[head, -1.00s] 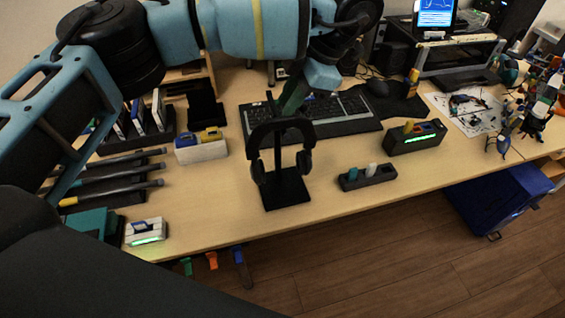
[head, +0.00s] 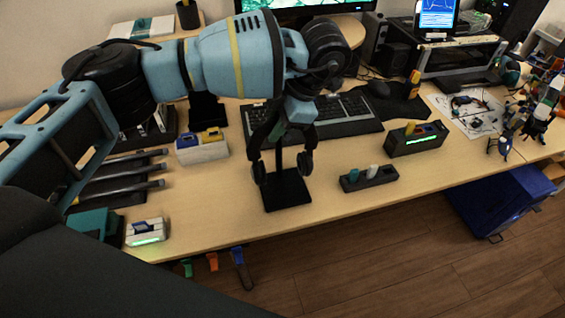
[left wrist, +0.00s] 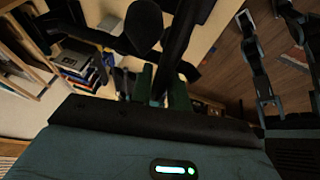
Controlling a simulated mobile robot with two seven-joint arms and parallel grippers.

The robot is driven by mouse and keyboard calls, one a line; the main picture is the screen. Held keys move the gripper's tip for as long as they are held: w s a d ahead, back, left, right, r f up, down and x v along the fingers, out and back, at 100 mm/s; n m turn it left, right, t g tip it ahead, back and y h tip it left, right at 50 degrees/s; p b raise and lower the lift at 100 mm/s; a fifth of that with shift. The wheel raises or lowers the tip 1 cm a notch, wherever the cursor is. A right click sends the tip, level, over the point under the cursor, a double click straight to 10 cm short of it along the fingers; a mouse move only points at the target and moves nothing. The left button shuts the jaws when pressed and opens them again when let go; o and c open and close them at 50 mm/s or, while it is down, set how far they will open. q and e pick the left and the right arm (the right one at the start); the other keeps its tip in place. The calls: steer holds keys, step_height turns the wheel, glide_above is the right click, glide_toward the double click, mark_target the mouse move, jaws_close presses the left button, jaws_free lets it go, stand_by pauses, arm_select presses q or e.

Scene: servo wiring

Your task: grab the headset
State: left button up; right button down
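The black headset (head: 305,162) hangs on a black stand (head: 287,191) near the front of the desk, in the middle of the head view. My left gripper (head: 284,131) is at the top of the headset, pointing down and covering much of the headband. In the left wrist view, the two green fingers of my left gripper (left wrist: 161,88) are apart, with a dark bar, apparently the headband or stand, between them. I cannot tell whether they touch it.
A keyboard (head: 345,113) lies behind the headset. A black holder with two pegs (head: 367,178) and a black box with a green light (head: 415,139) are to the right. A white holder (head: 202,150) stands to the left. Desk between them is free.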

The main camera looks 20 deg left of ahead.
arm_select(q)
jaws_close()
steer(key=shift+r, duration=0.15)
